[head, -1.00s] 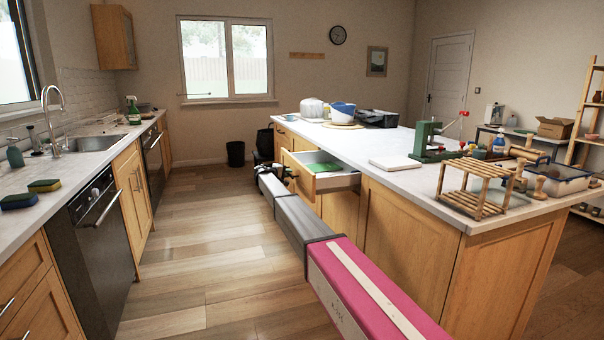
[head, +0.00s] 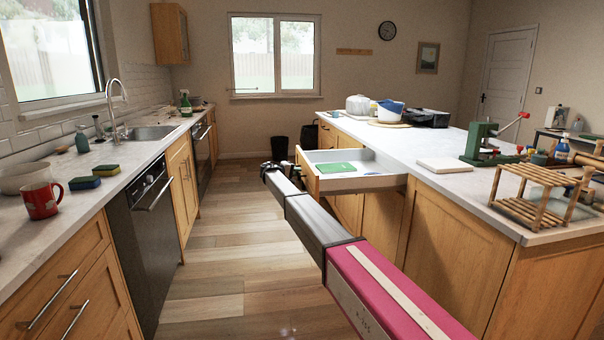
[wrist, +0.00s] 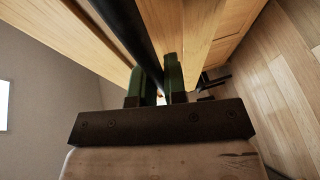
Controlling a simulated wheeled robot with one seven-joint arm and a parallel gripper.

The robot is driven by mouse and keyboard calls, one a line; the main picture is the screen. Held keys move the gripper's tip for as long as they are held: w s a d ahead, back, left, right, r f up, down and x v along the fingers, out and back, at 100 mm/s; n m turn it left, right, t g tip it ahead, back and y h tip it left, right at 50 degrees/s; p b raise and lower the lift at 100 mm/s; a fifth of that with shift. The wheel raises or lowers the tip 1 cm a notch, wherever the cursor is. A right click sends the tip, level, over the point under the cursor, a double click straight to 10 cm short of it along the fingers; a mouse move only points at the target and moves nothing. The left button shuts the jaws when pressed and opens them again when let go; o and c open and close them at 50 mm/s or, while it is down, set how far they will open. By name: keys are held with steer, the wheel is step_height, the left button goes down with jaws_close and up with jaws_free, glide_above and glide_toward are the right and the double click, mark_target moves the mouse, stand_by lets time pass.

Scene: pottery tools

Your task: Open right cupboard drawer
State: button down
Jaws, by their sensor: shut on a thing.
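The wooden drawer (head: 308,178) in the right-hand island cupboard stands well out into the aisle. Its pale inside shows, with a flat green item (head: 335,168) lying in it. My gripper (head: 292,168) is at the outer face of the drawer, small and partly hidden by my arm in the head view. In the wrist view my gripper's green fingers (wrist: 164,80) are closed around the dark bar handle (wrist: 128,28), against the light wood drawer front (wrist: 45,25). The handle is hidden in the head view.
The aisle floor (head: 215,260) is clear left of my arm. The left counter (head: 95,165) holds a red mug (head: 41,200) and sponges. The island worktop (head: 440,185) carries a wooden rack (head: 545,195) and a green press (head: 482,143). Dark bins stand beyond the drawer.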

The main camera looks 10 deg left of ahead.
steer(key=shift+a, duration=0.1)
steer(key=c, duration=1.2)
jaws_free()
steer(key=shift+s+a, duration=0.1)
steer(key=v, duration=1)
steer(key=shift+s+a, duration=0.2)
steer(key=shift+a, duration=0.1)
